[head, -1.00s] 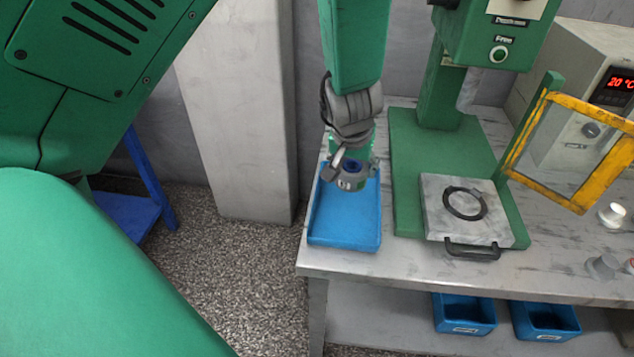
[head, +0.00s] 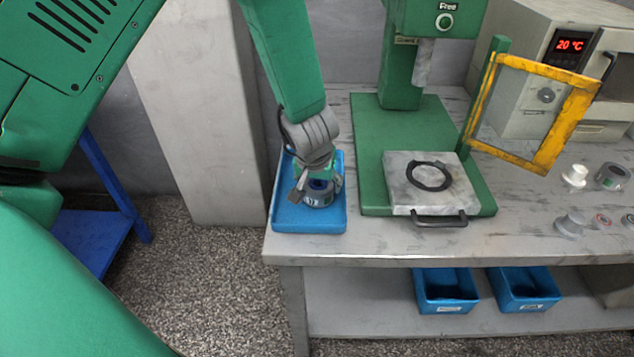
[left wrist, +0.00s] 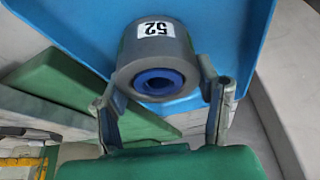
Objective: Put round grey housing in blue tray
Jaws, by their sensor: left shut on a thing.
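The round grey housing (head: 320,196) has a dark blue centre. In the left wrist view the housing (left wrist: 150,48) shows a white label reading 52 and a blue ring around its hole. My left gripper (head: 312,190) is shut on it, with one finger on each side in the wrist view. The blue tray (head: 330,222) lies at the left end of the bench, and the housing is within its outline. The tray also shows behind the housing in the wrist view (left wrist: 85,25). I cannot tell whether the housing touches the tray floor. My right gripper is not in view.
A green press (head: 368,160) stands right of the tray, with a grey plate (head: 400,190) holding a black ring. A yellow-framed guard (head: 545,160) is beside it. Several small grey and white parts lie at the right. Two blue bins (head: 445,300) sit on the lower shelf.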

